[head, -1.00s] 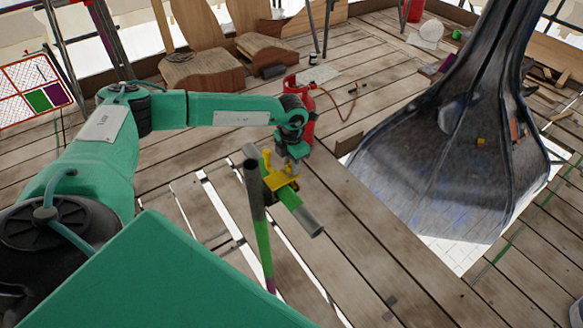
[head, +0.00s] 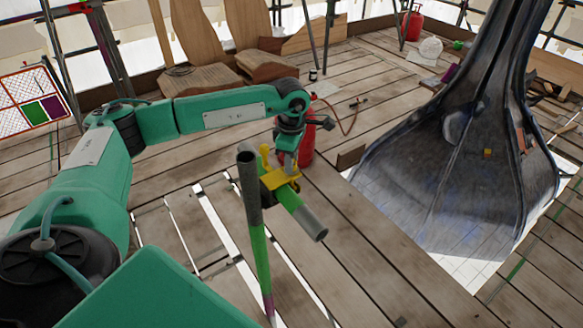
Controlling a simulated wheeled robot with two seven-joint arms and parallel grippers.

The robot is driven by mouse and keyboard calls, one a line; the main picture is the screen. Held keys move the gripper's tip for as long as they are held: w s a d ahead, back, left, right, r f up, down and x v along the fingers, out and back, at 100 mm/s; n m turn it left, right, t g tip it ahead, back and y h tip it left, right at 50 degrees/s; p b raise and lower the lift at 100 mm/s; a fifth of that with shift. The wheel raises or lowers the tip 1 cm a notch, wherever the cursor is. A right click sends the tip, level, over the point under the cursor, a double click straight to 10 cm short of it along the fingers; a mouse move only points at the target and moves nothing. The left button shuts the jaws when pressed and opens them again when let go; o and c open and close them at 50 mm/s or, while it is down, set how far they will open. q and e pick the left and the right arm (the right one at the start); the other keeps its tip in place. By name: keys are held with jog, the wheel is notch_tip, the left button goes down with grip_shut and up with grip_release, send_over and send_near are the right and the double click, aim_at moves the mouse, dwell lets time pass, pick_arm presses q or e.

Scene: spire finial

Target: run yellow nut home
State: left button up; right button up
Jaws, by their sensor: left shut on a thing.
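A yellow coupler (head: 281,180) sits where an upright tube (head: 256,225), grey at the top and green lower down, meets a short green and grey cross tube (head: 305,219). A yellow bolt part (head: 265,157) sticks up on the coupler's left. My left gripper (head: 287,161) comes down from above and is shut at the top of the coupler. The yellow nut is hidden or too small to tell apart from the coupler between the jaws. My right gripper is not in view.
A red gas cylinder (head: 302,142) with a hose stands just behind my left wrist. The large dark metal spire (head: 440,180) rises through an opening at the right. Wooden seat-like forms (head: 200,75) stand at the back. Gaps show between the floor planks.

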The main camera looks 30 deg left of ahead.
pick_arm(q)
jog(key=shift+m+b, duration=1.25)
jog(key=shift+m, duration=0.35)
jog(key=shift+r, duration=0.1)
jog(key=o, duration=1)
jog(key=shift+c, duration=0.2)
notch_tip(320, 180, up, 14)
jog(key=b, duration=0.3)
